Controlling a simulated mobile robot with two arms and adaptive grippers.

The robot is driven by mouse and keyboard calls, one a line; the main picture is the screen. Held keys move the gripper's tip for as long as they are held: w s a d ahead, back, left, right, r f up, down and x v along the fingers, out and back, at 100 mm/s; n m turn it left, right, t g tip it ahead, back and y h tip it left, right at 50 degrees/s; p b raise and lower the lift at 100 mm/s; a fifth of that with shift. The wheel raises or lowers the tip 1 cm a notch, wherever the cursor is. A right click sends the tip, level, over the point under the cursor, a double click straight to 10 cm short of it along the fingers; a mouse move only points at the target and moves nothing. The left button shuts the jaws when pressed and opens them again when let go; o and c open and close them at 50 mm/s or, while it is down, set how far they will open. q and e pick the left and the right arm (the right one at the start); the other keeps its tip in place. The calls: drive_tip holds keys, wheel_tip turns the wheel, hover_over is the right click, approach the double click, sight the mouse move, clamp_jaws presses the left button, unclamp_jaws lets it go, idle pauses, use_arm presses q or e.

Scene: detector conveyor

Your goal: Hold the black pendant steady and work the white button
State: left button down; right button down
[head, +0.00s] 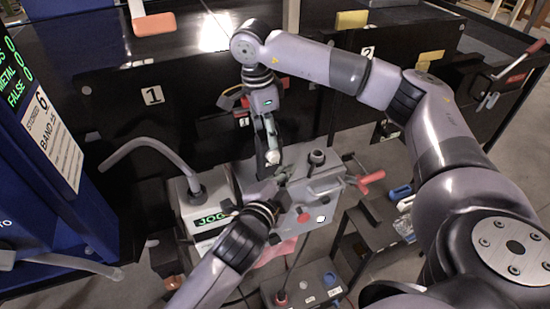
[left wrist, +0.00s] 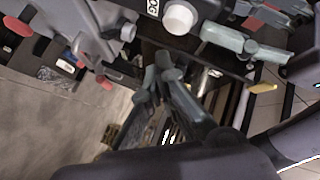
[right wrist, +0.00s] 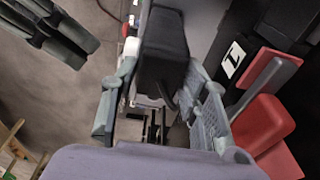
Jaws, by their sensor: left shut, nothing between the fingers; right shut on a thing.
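The black pendant (right wrist: 165,45) is between the fingers of my right gripper (right wrist: 155,105) in the right wrist view. In the head view the pendant (head: 261,162) hangs below my right gripper (head: 266,125), which is shut on it. Its round white button (head: 272,157) faces right there; the button (left wrist: 180,18) is also at the top of the left wrist view, beside a label reading "OG". My left gripper (head: 282,179) is shut and empty, just below the button. Its closed fingertips (left wrist: 167,68) show below the button in the left wrist view, apart from it in the picture.
A blue cabinet (head: 70,200) stands left, a black conveyor frame (head: 185,105) behind.

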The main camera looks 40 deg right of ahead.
use_arm(q)
drive_tip(key=shift+s+a, duration=0.2)
drive_tip(key=shift+s, duration=0.65)
drive_tip(key=shift+s+a, duration=0.2)
drive_tip(key=shift+s, duration=0.6)
use_arm(e)
drive_tip(key=c, duration=1.1)
unclamp_jaws()
drive_tip(key=shift+o, duration=1.3)
drive_tip(key=shift+s+r, duration=0.1)
drive_tip(key=shift+s, duration=0.05)
use_arm(q)
drive_tip(key=shift+s, duration=0.15)
use_arm(e)
drive_tip(key=shift+r, duration=0.1)
drive_tip(key=shift+r, duration=0.25)
wheel_tip(320, 180, up, 11)
drive_tip(key=a, duration=0.1)
drive_tip(key=shift+a, duration=0.2)
